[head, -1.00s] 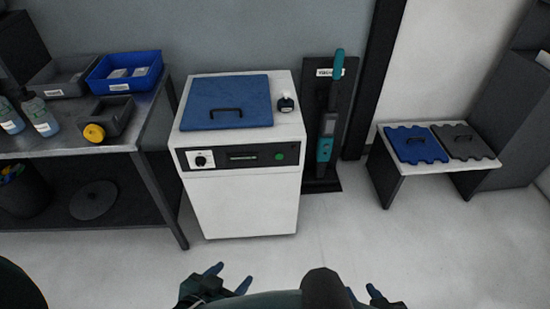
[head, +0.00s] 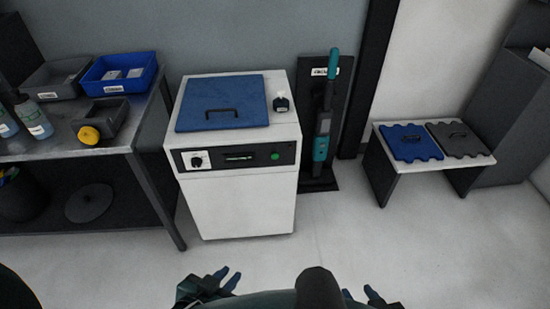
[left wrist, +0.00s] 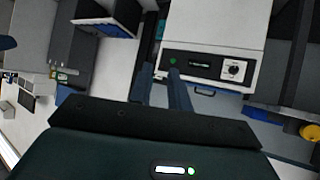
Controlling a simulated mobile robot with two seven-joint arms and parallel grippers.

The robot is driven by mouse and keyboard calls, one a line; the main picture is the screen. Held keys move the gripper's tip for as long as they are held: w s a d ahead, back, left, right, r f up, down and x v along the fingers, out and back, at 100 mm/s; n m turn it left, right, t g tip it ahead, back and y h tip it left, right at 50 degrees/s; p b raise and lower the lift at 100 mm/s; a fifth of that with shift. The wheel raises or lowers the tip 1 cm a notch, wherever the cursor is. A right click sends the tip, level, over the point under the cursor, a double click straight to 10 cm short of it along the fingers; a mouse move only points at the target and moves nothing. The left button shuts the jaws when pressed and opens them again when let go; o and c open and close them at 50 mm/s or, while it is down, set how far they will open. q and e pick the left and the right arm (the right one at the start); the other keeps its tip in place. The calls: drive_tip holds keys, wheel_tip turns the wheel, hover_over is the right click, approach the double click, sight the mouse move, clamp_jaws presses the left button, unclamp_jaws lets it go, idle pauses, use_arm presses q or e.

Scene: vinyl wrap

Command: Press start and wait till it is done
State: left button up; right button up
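The white machine (head: 240,208) stands on the floor at centre in the head view. A blue lid (head: 245,115) with a black handle lies on its top. Its black front panel has a knob (head: 196,161), a lit display (head: 238,156) and a round green button (head: 275,156). The button also shows in the left wrist view (left wrist: 173,60), beyond the fingers. My left gripper (head: 229,278) is open and empty, low in front of the machine and apart from it. My right gripper (head: 358,292) is open and empty at the bottom edge, partly cut off.
A small dark bottle (head: 281,102) stands on the machine's top right. A metal table (head: 95,143) with bins and spray bottles is at left. A teal-handled tool (head: 321,147) stands right of the machine. A low bench (head: 398,170) is further right. The floor in front is clear.

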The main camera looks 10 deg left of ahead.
use_arm(q)
clamp_jaws()
idle(1.0)
